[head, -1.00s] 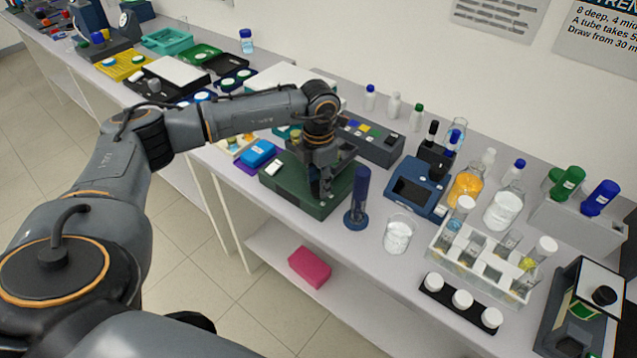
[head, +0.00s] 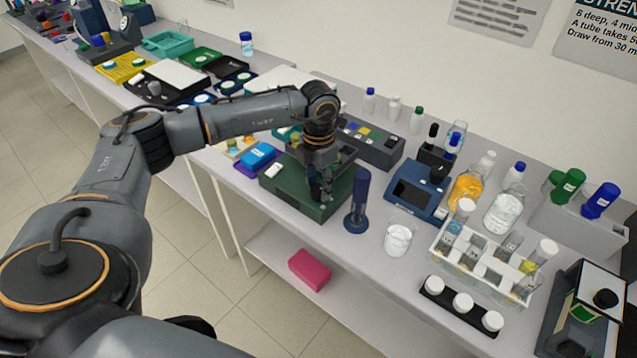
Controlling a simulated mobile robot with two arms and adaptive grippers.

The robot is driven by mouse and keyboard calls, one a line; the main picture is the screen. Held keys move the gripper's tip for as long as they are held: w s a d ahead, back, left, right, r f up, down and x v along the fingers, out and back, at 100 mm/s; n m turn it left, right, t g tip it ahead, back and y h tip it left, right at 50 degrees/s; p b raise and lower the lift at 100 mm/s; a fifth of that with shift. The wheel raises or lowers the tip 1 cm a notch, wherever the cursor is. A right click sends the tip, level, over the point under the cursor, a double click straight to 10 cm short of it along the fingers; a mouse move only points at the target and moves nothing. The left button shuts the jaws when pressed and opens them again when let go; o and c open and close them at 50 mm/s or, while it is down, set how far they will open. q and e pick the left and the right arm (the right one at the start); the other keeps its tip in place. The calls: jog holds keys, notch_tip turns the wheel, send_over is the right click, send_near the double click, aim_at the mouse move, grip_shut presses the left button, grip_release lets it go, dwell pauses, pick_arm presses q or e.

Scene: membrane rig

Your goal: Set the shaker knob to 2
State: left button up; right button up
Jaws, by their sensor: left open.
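A dark green box-shaped device (head: 285,193), which appears to be the shaker, sits near the front edge of the bench in the head view. My left gripper (head: 322,192) points down over its front right part. The gripper is open. Its fingers and wrist hide that part of the device, so I cannot make out the knob or its setting, or whether the fingers touch it. A small white piece (head: 275,174) shows on the left of the device's top. My right gripper is not in view.
A dark blue upright cylinder (head: 358,200) stands close to the right of the gripper. A blue instrument (head: 418,188), a beaker (head: 398,237) and a tube rack (head: 480,262) stand further right. A grey box with coloured buttons (head: 370,142) is behind. A blue block (head: 258,155) lies to the left.

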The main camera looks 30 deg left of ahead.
aim_at(319, 188)
pick_arm(q)
notch_tip(319, 188, up, 12)
jog(key=shift+f, duration=0.15)
dwell(0.7)
